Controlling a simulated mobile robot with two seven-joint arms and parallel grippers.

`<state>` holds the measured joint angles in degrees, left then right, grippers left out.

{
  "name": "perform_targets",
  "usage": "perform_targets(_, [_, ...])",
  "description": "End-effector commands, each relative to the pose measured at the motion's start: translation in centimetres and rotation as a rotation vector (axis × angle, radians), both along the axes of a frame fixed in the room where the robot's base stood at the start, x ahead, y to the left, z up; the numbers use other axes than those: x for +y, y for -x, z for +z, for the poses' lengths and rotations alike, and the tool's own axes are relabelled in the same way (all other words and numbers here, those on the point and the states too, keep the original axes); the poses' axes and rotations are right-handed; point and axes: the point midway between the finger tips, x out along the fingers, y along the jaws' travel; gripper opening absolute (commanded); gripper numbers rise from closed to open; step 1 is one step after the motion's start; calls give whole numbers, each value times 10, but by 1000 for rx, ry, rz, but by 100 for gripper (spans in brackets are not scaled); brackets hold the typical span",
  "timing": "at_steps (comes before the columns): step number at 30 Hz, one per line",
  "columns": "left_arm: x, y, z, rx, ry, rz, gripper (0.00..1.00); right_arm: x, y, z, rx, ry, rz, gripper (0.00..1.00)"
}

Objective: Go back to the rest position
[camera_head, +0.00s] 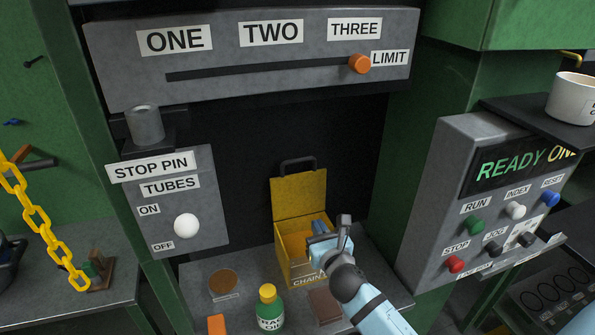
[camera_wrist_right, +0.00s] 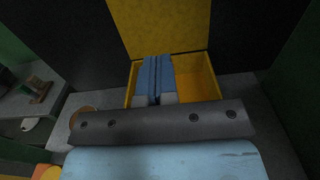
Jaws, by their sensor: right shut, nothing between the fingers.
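My right gripper (camera_head: 318,228) reaches in from the lower right and is over the open yellow box labelled CHAIN (camera_head: 299,195). Its blue fingers are shut together with nothing between them. In the right wrist view, the shut fingers (camera_wrist_right: 153,82) point into or over the yellow box (camera_wrist_right: 205,77), whose lid stands up behind. I cannot tell how far the fingertips are below the rim. The left gripper is not in view.
A green bottle with a yellow cap (camera_head: 269,307), a round brown disc (camera_head: 223,282) and a brown block (camera_head: 325,306) are near the box. A grey control panel (camera_head: 450,200) stands at right. A slotted grey rail (camera_head: 240,95) crosses above. A yellow chain (camera_head: 45,230) hangs at left.

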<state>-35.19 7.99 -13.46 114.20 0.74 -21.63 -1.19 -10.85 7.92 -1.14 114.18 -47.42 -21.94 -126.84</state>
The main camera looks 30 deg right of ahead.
Motion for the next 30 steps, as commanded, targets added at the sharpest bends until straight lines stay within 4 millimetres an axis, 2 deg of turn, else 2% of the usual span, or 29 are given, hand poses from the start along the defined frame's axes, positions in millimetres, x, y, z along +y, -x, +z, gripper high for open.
perform_targets(7, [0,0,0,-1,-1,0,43,0,0,0,1,-2,0,0])
perform_targets(11, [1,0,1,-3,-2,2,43,7,8,-14,6,-144,17,0])
perform_targets(14, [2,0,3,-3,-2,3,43,21,23,-37,16,-416,36,0])
perform_targets(20, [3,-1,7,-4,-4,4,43,61,71,-94,65,-1192,-10,0])
perform_targets(26, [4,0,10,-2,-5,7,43,102,130,-142,112,-1967,-229,0])
perform_targets(30, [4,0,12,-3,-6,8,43,128,171,-166,113,-2429,-471,0])
